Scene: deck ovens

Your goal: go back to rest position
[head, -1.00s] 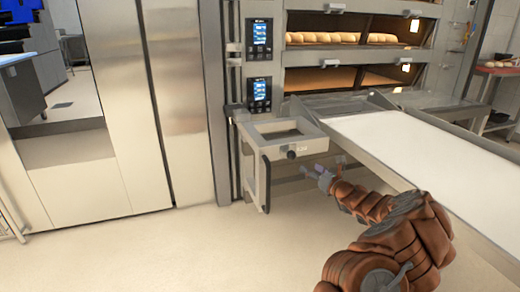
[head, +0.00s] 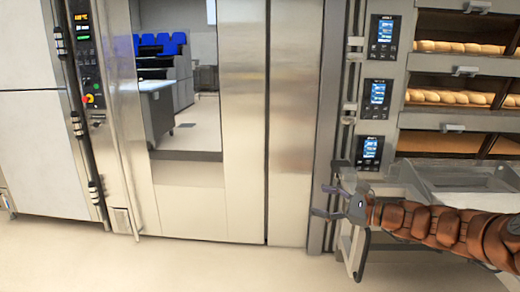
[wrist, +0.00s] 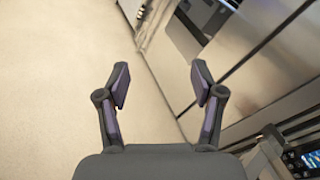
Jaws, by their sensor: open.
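My gripper (head: 335,203) is at the right of the head view, its fingers pointing left, in front of the oven's control column. In the wrist view my gripper (wrist: 161,88) shows its two fingers spread apart with nothing between them. My brown-covered arm reaches in from the right edge of the head view.
The deck oven (head: 450,90) with bread loaves (head: 450,96) on its decks stands at the right, beside control panels (head: 378,92). A grey metal frame (head: 470,180) lies behind my arm. A tall steel cabinet (head: 240,120) fills the middle. The floor (head: 200,265) in front is clear.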

